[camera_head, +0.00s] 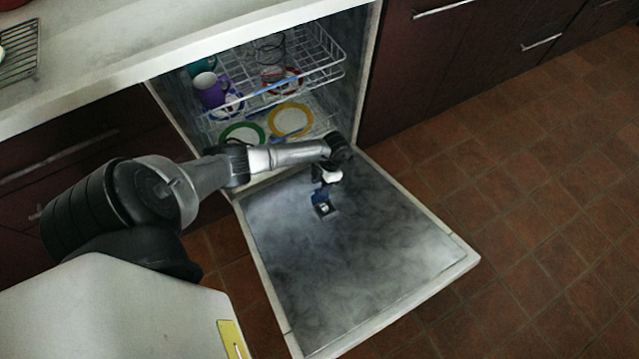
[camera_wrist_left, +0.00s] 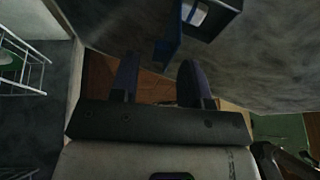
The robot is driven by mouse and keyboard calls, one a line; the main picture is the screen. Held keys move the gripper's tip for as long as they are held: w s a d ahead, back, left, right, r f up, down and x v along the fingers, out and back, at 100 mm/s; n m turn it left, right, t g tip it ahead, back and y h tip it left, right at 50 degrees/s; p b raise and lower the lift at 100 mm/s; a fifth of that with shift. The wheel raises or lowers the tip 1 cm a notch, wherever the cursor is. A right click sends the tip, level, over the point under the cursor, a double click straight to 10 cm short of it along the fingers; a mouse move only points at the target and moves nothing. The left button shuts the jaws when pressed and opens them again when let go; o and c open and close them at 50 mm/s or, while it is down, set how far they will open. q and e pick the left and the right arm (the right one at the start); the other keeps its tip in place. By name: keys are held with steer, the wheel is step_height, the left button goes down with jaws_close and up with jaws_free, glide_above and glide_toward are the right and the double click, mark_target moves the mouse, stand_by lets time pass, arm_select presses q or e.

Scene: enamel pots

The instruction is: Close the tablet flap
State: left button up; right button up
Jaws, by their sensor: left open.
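The tablet compartment (camera_head: 325,209) is a small dark box on the inner face of the lowered dishwasher door (camera_head: 370,255). Something pale shows inside it. Its blue flap (camera_head: 319,194) stands open on the side towards my gripper. In the left wrist view the compartment (camera_wrist_left: 228,6) is at the top, with the flap (camera_wrist_left: 168,36) hanging at its left. My left gripper (camera_head: 325,178) is just beyond the flap, towards the dishwasher opening. Its two dark fingers (camera_wrist_left: 158,82) are apart with nothing between them. Whether a finger touches the flap, I cannot tell. My right gripper is not in view.
The wire rack (camera_head: 318,60) inside the dishwasher holds cups, including a purple mug (camera_head: 210,90), and plates such as a yellow-rimmed one (camera_head: 290,119). The countertop (camera_head: 130,55) overhangs at the left. The lower part of the door is bare.

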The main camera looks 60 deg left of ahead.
arm_select(q)
steer(key=shift+x, duration=0.9)
steer(key=shift+r, duration=0.1)
jaws_close()
